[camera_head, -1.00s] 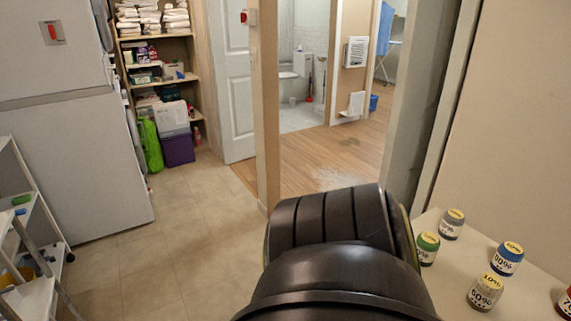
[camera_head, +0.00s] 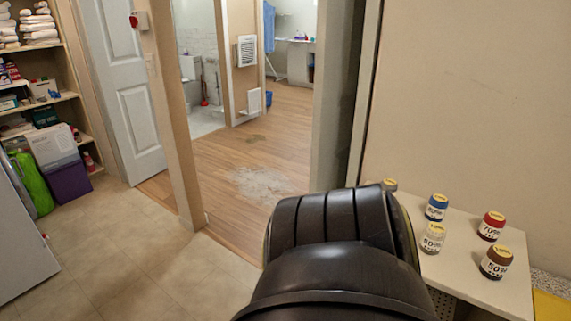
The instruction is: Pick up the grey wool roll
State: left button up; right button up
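Several small labelled rolls with yellow tops stand on a pale table at the right. A greyish roll (camera_head: 389,185) stands at the table's left, mostly hidden behind my black arm link. A beige-grey roll (camera_head: 432,238) marked with a number stands just right of that link. I cannot tell for certain which of these two is the grey wool roll. Neither of my grippers is in view; only a large black arm link fills the lower middle.
A blue roll (camera_head: 436,207), a red roll (camera_head: 491,226) and a brown roll (camera_head: 497,262) share the table (camera_head: 462,284). A yellow item (camera_head: 550,306) lies at the far right. A doorway stands ahead left; shelves (camera_head: 40,103) line the left. The tiled floor between is clear.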

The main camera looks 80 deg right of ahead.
aim_at(389, 184)
jog(key=z, duration=3.35)
jog(key=i, duration=0.5)
